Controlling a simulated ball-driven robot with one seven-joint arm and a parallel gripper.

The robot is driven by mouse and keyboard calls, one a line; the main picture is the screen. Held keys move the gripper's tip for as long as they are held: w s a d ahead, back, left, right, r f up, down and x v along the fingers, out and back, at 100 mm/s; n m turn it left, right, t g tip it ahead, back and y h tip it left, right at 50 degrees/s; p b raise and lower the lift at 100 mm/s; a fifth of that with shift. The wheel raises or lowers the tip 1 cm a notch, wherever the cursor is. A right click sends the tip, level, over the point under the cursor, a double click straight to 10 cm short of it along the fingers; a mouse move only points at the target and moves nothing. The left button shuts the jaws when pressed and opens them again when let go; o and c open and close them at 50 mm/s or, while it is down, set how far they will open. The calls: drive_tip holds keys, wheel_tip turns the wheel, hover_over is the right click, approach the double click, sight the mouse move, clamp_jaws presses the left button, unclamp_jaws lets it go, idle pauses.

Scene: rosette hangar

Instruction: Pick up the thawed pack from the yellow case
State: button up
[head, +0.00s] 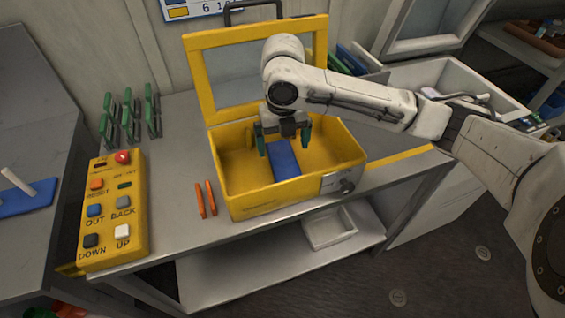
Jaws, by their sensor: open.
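The yellow case (254,206) stands on the grey table with its lid raised at the back. A blue pack (284,161) lies inside it, toward the middle. My gripper (285,146) reaches down into the case from above, with its green-tipped fingers apart. The fingers are on either side of the far part of the pack. I cannot tell whether they touch it. The far end of the pack is partly hidden by my gripper.
A yellow control box (117,212) with buttons sits left on the table (180,155). Two orange sticks (205,199) lie beside the case. Green-handled tools (131,117) stand at the back left. A white bin (452,75) is at the right. A white tray (330,229) sits on the lower shelf.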

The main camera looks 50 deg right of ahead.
sight(284, 160)
drive_tip(key=shift+d+f+p, duration=0.2)
drive_tip(key=shift+f+p, duration=0.15)
drive_tip(key=shift+f, duration=2.55)
drive_tip(key=shift+c, duration=0.5)
drive_tip(key=c, duration=1.2)
drive_tip(key=shift+r, duration=0.1)
drive_tip(key=shift+c, duration=0.2)
